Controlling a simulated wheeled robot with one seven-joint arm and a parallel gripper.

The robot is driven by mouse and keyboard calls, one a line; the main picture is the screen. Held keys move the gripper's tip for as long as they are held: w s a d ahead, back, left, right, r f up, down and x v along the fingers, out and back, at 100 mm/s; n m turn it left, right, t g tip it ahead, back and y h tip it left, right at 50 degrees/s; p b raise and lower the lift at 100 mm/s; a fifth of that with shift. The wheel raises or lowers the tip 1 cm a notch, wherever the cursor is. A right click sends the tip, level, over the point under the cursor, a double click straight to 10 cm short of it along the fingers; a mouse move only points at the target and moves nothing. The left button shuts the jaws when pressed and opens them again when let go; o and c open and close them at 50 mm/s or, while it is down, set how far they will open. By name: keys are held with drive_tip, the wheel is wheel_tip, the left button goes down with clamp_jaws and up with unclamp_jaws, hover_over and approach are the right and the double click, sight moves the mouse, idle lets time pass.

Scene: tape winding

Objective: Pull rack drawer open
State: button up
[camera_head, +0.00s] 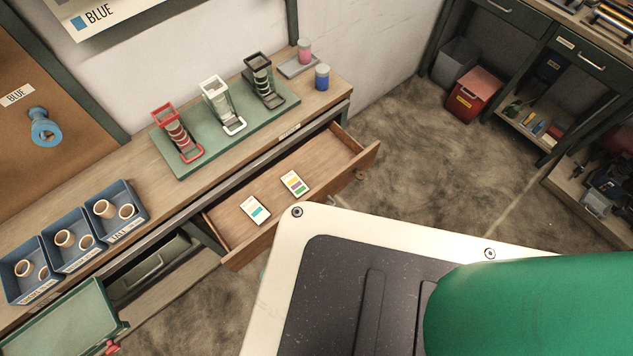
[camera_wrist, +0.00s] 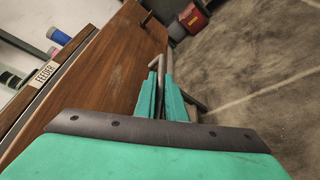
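The wooden rack drawer (camera_head: 300,157) is pulled out from under the workbench in the head view. Two small cards with coloured stripes lie in it. Its brown wood also fills the left and middle of the wrist view (camera_wrist: 120,75). A grey metal bar handle (camera_wrist: 160,62) is at the fingers in the wrist view. My gripper (camera_wrist: 160,82) has its teal fingers close together, with the bar between them. In the head view my gripper is hidden behind my own body.
The workbench (camera_head: 140,170) carries a green mat with red, white and black stands, blue bins at the left and spools at the right. A red bin (camera_head: 472,92) and shelves stand at the far right. Bare floor (camera_head: 440,165) lies right of the drawer.

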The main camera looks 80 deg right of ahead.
drive_tip(key=shift+o, duration=0.4)
drive_tip(key=v, duration=1)
drive_tip(key=shift+a, duration=0.35)
drive_tip(key=shift+w+r, duration=0.1)
drive_tip(key=shift+r, duration=0.05)
drive_tip(key=shift+w, duration=0.1)
